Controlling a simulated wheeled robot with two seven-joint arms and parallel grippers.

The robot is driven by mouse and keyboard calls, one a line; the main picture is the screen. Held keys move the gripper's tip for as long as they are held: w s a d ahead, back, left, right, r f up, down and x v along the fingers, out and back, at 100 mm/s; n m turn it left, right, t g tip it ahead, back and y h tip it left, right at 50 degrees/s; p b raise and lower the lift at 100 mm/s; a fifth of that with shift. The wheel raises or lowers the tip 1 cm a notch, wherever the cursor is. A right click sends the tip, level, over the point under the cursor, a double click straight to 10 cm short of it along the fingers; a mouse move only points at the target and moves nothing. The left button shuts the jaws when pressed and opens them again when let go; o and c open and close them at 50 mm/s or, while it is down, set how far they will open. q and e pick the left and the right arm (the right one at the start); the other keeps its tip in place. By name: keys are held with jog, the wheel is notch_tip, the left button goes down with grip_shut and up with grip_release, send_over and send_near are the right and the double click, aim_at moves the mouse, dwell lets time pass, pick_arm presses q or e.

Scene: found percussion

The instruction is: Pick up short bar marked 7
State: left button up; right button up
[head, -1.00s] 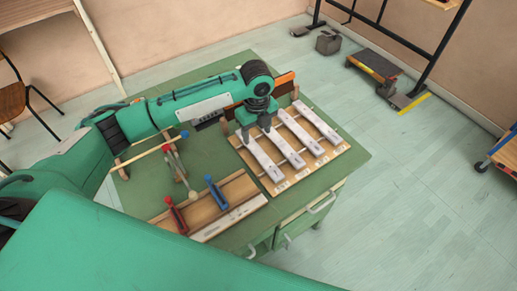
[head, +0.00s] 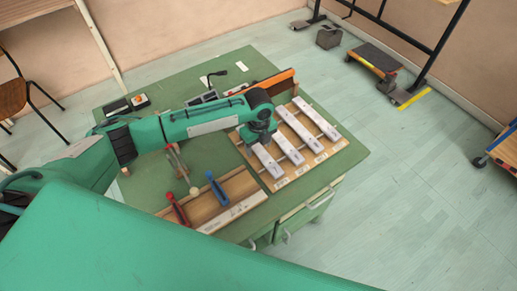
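Several pale grey bars lie side by side on a wooden board at the right of the green table. The nearest left bar (head: 267,161) is partly under my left gripper. Beside it lie a second bar (head: 289,150), a third bar (head: 298,128) and a fourth bar (head: 316,117). The marks are too small to read, so I cannot tell which is 7. My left gripper (head: 261,140) points down over the far end of the nearest left bar. Its fingertips are hard to make out, and I cannot tell whether they touch the bar. My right gripper is not in view.
A wooden rack (head: 236,188) with a red-handled tool (head: 178,209) and a blue-handled tool (head: 216,188) stands at the table's front.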

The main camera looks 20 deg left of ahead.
pick_arm(q)
jog(key=c, duration=1.2)
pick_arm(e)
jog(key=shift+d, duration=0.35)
pick_arm(q)
jog(key=shift+o, duration=0.2)
jog(key=shift+r, duration=0.15)
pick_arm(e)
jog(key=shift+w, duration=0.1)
